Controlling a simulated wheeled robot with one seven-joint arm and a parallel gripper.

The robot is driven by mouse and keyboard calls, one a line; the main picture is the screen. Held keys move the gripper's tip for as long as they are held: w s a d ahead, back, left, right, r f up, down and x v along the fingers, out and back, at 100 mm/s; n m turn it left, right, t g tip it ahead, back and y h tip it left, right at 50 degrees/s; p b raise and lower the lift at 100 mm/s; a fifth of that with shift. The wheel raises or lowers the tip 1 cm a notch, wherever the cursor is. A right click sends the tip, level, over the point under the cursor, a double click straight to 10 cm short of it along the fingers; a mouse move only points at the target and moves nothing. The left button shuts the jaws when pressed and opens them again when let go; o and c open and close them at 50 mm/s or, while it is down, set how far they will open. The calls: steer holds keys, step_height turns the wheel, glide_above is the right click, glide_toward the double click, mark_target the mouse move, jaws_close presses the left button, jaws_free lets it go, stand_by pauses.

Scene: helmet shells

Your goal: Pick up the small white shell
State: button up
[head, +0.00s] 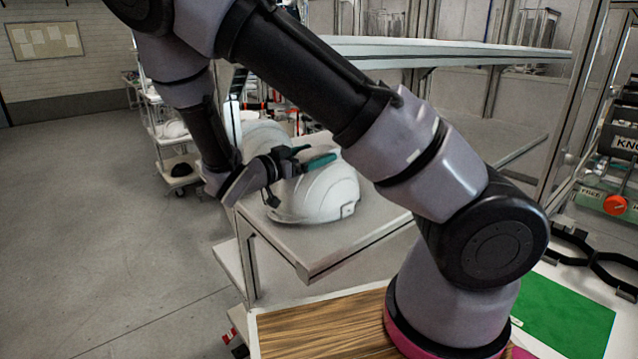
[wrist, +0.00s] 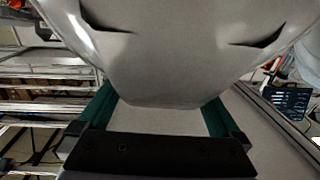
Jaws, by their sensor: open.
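A white helmet shell (head: 322,196) sits dome up on the grey top of a cart (head: 345,248) in the head view. A second white shell (head: 262,136) stands behind it, partly hidden by my arm. I cannot tell for sure which is the small one. My gripper (head: 303,178) is at the upper left of the front shell, its teal fingers spread apart. In the wrist view my gripper (wrist: 160,105) is open, and a pale shell (wrist: 150,55) with dark slots fills the space ahead of and between the fingers. Contact cannot be made out.
A long shelf (head: 450,50) on metal posts runs behind the cart. A wooden board (head: 325,328) and a green mat (head: 565,312) lie near my arm's base. A rack with more shells (head: 174,130) stands at the back left. The floor (head: 100,210) at left is clear.

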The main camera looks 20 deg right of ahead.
steer(key=shift+x, duration=0.85)
jaws_close()
